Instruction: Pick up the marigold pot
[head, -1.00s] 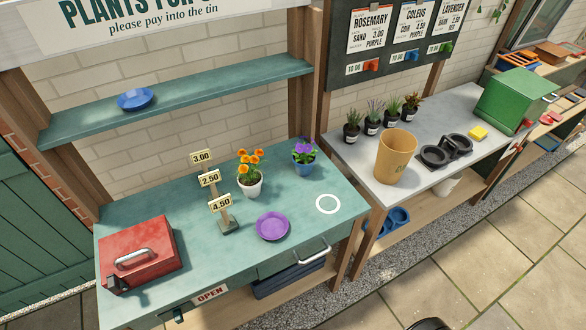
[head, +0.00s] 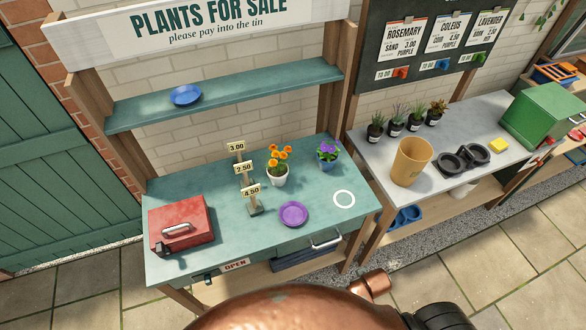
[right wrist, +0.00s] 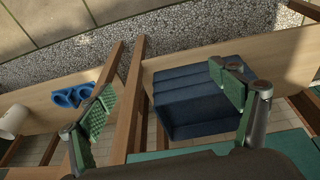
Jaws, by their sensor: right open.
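The marigold pot (head: 277,178) is a white pot with orange flowers. It stands upright on the green sale table (head: 213,260), towards the back, between the price signs and a pot of purple flowers. My right gripper (right wrist: 168,108) shows only in the right wrist view. Its two green-padded fingers are spread wide with nothing between them, over the area of the table's lower shelf, and the marigold pot is not in that view. My left gripper is in neither view.
The price-sign stand (head: 255,210), purple saucer (head: 293,214), purple-flower pot (head: 327,155) and red cash box (head: 181,222) share the table. A blue saucer (head: 186,95) sits on the shelf above. A dark blue crate (right wrist: 195,95) lies below the table.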

